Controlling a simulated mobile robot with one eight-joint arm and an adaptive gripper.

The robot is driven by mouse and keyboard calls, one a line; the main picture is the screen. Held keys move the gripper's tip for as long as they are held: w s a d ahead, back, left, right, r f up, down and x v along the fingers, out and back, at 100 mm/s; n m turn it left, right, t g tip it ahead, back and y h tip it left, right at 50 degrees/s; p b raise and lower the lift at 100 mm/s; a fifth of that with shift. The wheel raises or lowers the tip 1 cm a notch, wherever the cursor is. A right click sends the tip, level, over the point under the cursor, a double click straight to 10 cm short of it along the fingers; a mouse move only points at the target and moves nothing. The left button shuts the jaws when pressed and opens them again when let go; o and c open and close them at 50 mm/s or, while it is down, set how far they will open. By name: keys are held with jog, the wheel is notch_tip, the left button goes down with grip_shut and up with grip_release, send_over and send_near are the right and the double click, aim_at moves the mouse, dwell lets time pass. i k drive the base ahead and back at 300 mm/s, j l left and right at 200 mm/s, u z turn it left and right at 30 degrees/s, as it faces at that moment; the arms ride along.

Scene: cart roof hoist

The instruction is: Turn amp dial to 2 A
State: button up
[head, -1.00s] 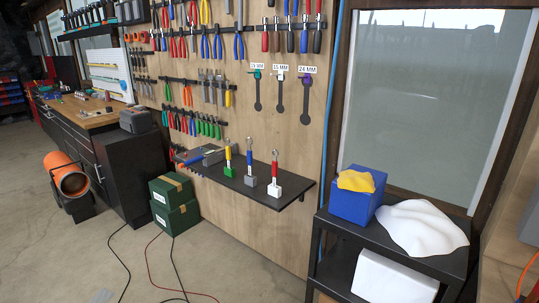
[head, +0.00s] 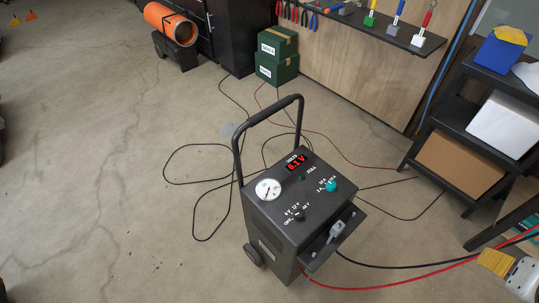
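In the head view, a dark charger cart (head: 270,236) stands upright on the floor, with its control panel facing up. The teal amp dial (head: 331,186) sits at the panel's right side. Small white current labels lie around its left and upper edge. I cannot tell which mark its pointer meets. A black dial (head: 298,216) with OFF and voltage labels sits at the panel's lower middle. A red display (head: 296,163) reads about 6.1 V, and a round white gauge (head: 268,189) is at the left.
The cart's black handle (head: 267,112) rises behind the panel. A grey clamp (head: 336,231) rests on the front ledge. Red and black cables run right across the floor. A shelf with a white box (head: 503,125) stands right. A pale yellow-and-grey object (head: 508,268) is lower right. Floor left is open.

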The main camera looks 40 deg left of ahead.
aim_at(331, 186)
jog(key=j, duration=0.6)
jog(key=k+j+z, duration=0.1)
jog(key=j, duration=1.1)
jog(key=k+j+z, duration=0.1)
jog(key=j, duration=0.5)
jog(key=k+j, duration=0.15)
jog(key=j, duration=0.45)
jog(key=i+j+z, duration=0.2)
jog(key=z, duration=0.35)
jog(key=k+j+u, duration=0.1)
jog(key=u, duration=0.85)
